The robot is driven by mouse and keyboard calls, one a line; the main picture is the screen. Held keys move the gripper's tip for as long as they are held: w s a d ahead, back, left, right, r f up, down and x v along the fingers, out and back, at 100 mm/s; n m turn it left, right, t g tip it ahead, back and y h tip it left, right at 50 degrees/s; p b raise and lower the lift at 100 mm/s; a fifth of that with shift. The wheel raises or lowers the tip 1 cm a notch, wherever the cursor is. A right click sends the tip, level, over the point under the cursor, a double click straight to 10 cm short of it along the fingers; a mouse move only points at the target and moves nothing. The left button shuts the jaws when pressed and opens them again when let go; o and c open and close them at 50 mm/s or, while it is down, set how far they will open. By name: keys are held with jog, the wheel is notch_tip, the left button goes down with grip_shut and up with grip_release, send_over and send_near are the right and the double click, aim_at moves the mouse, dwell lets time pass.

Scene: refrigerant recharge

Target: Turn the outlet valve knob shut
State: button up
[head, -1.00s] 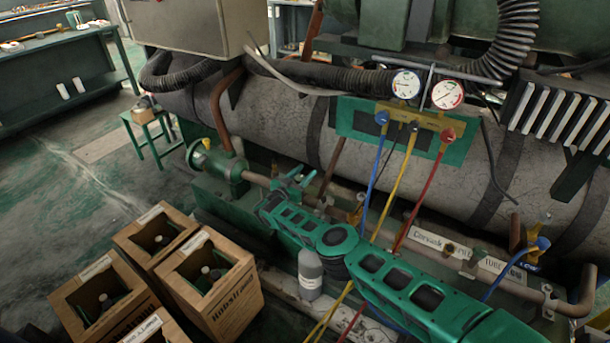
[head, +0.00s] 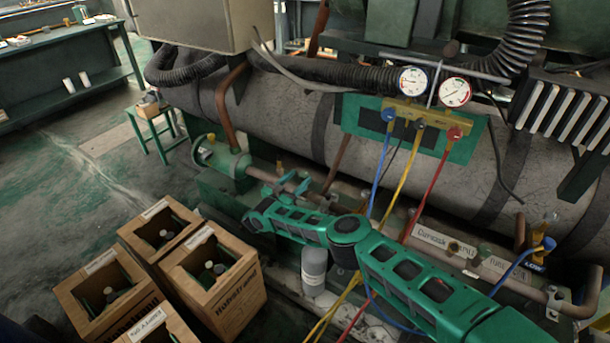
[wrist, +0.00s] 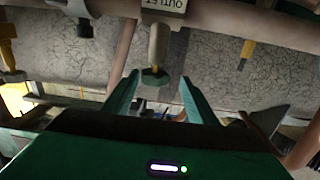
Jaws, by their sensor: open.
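In the wrist view, the outlet valve's green knob (wrist: 154,77) sits at the end of a pale stem (wrist: 158,45), below an upside-down label (wrist: 164,5) reading "OUTLE…" at the top edge. My gripper (wrist: 158,82) is open, with one green finger on each side of the knob. Gaps show between the knob and both fingers, so it is not clasped. In the head view, my gripper (head: 298,187) is at the pipe left of centre. The outlet knob cannot be made out there among the green parts.
Blue, yellow and red hoses hang from the gauge manifold (head: 422,113), right of my gripper. A grey bottle (head: 314,266) stands below my arm, partly covered by it. Wooden boxes (head: 215,270) stand at lower left. A large grey tank (head: 290,110) lies behind the pipe.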

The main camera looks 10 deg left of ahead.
jog(key=shift+v, duration=1.85)
jog(key=shift+a+f, duration=0.1)
jog(key=a+r+n+t+y, duration=0.3)
jog(key=a+r+t+y, duration=0.1)
jog(key=a+r+y, duration=0.35)
jog(key=n+g+y, duration=0.4)
jog(key=n+y, duration=0.3)
jog(key=y, duration=0.1)
send_near(303, 172)
jog(key=w, duration=0.2)
jog(key=shift+h, duration=0.25)
jog(key=x, duration=1)
jog(key=shift+w+a+f, duration=0.1)
jog(key=shift+a+f, duration=0.25)
jog(key=shift+a, duration=0.15)
jog(key=c, duration=1.1)
